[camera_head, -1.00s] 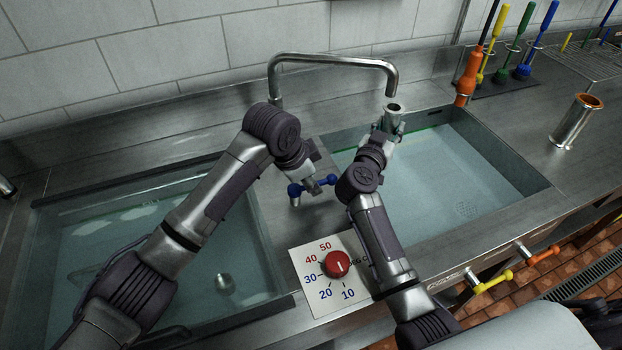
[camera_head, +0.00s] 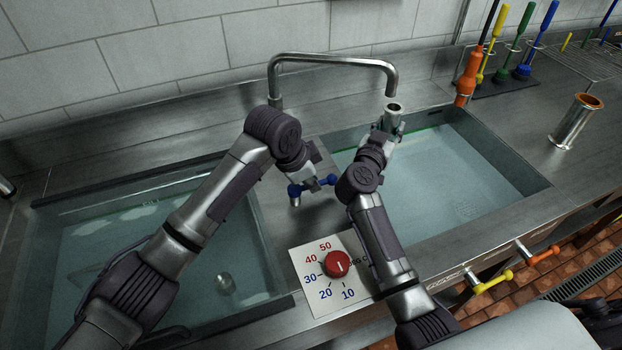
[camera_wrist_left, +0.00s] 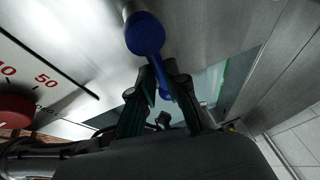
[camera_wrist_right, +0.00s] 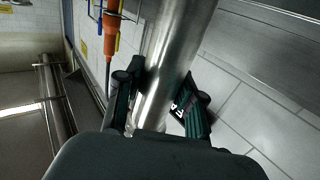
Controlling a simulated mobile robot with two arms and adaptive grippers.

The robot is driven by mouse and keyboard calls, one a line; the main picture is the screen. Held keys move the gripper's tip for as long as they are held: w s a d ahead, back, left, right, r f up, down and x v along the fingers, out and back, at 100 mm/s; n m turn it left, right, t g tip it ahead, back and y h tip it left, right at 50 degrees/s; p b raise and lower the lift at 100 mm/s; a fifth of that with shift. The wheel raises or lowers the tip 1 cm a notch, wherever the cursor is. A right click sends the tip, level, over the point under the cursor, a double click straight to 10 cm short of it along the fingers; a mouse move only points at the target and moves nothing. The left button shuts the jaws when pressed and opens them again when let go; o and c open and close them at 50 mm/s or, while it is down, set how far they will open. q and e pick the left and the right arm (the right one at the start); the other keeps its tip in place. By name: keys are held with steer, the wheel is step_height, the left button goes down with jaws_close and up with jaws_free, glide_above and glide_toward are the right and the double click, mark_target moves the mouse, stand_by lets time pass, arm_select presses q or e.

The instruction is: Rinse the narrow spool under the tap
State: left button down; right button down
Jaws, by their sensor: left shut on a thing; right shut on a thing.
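The narrow spool (camera_head: 394,109), a metal tube with an open rim, stands upright in my right gripper (camera_head: 388,130), under the tap's spout (camera_head: 391,86). The right wrist view also shows the spool's shiny body (camera_wrist_right: 172,60) between the fingers. My left gripper (camera_head: 311,182) is shut on the blue tap handle (camera_head: 316,186), and the left wrist view shows the handle's blue knob (camera_wrist_left: 145,33) and bar between its fingers. No water stream can be made out between spout and spool.
Water-filled basins lie at left (camera_head: 110,235) and right (camera_head: 470,170). A red dial (camera_head: 338,263) sits on the front ledge. Another metal spool (camera_head: 577,120) stands at right, and brushes (camera_head: 524,70) stand behind. Yellow (camera_head: 490,281) and orange (camera_head: 542,254) valve handles are at the front.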

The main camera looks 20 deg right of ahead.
arm_select(q)
steer(key=shift+s+a+m+g, duration=0.1)
steer(key=shift+s+m+g, duration=0.2)
steer(key=shift+m, duration=0.55)
steer(key=shift+s+m+g, duration=0.2)
steer(key=shift+m+g, duration=0.2)
steer(key=shift+m, duration=0.45)
steer(key=c, duration=1.2)
jaws_free()
steer(key=v, duration=1.2)
steer(key=shift+a+f, duration=0.1)
steer(key=shift+a, duration=0.15)
